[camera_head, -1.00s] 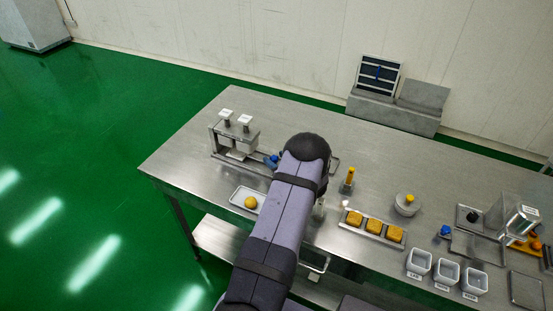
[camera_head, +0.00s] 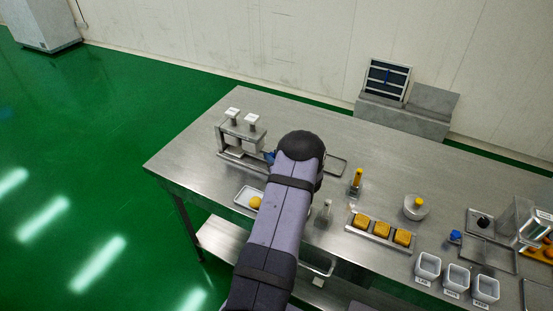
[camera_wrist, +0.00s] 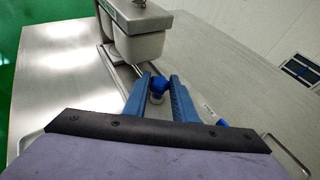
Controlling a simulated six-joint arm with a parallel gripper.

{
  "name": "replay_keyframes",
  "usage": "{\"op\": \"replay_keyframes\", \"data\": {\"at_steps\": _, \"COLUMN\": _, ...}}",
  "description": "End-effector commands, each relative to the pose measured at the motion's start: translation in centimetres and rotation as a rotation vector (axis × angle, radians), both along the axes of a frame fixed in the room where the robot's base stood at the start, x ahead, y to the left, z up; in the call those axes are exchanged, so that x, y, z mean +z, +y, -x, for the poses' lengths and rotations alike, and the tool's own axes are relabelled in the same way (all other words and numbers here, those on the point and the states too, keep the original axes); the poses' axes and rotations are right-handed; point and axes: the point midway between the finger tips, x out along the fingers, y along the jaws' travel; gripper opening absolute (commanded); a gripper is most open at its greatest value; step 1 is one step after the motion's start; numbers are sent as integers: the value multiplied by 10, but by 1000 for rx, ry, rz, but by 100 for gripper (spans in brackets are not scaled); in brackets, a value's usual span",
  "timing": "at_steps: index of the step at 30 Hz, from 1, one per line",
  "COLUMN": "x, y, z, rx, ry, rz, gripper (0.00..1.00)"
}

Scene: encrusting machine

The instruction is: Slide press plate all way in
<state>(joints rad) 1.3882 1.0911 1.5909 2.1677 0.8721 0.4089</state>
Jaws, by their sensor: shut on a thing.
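The encrusting press (camera_head: 240,134) stands at the far left of the table, with two white-topped posts. Its underside and grey cups (camera_wrist: 138,45) show at the top of the wrist view. My gripper (camera_wrist: 160,80) has blue fingers around a blue knob (camera_wrist: 159,85), just in front of the press. The knob sits on a pale round base at the end of the sliding part between the rails. The press plate itself is mostly hidden by the fingers and the press. In the head view my arm covers most of this spot.
A small tray (camera_head: 241,196) with a yellow ball (camera_head: 255,202) lies in front of the press. To the right are a yellow-topped tool (camera_head: 356,180), a tray of yellow blocks (camera_head: 353,227) and several white bins (camera_head: 427,266). The table behind the press is clear.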

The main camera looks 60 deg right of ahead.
Motion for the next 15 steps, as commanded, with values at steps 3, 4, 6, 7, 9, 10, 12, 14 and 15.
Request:
{"op": "replay_keyframes", "data": {"at_steps": 3, "x": 2, "y": 1, "z": -4, "rx": 8, "ry": -4, "rz": 3, "gripper": 39}}
{"op": "replay_keyframes", "data": {"at_steps": 4, "x": 2, "y": 1, "z": -4, "rx": 8, "ry": -4, "rz": 3, "gripper": 43}}
{"op": "replay_keyframes", "data": {"at_steps": 6, "x": 2, "y": 1, "z": -3, "rx": 7, "ry": -4, "rz": 3, "gripper": 43}}
{"op": "replay_keyframes", "data": {"at_steps": 7, "x": 2, "y": 1, "z": -3, "rx": 7, "ry": -4, "rz": 3, "gripper": 43}}
{"op": "replay_keyframes", "data": {"at_steps": 9, "x": 2, "y": 1, "z": -3, "rx": 5, "ry": -3, "rz": 2, "gripper": 43}}
{"op": "replay_keyframes", "data": {"at_steps": 10, "x": 2, "y": 1, "z": -3, "rx": 5, "ry": -3, "rz": 2, "gripper": 43}}
{"op": "replay_keyframes", "data": {"at_steps": 12, "x": 1, "y": 1, "z": -2, "rx": 4, "ry": -3, "rz": 3, "gripper": 43}}
{"op": "replay_keyframes", "data": {"at_steps": 14, "x": 1, "y": 1, "z": -1, "rx": 4, "ry": -3, "rz": 3, "gripper": 43}}
{"op": "replay_keyframes", "data": {"at_steps": 15, "x": 2, "y": 1, "z": 0, "rx": 4, "ry": -3, "rz": 3, "gripper": 43}}
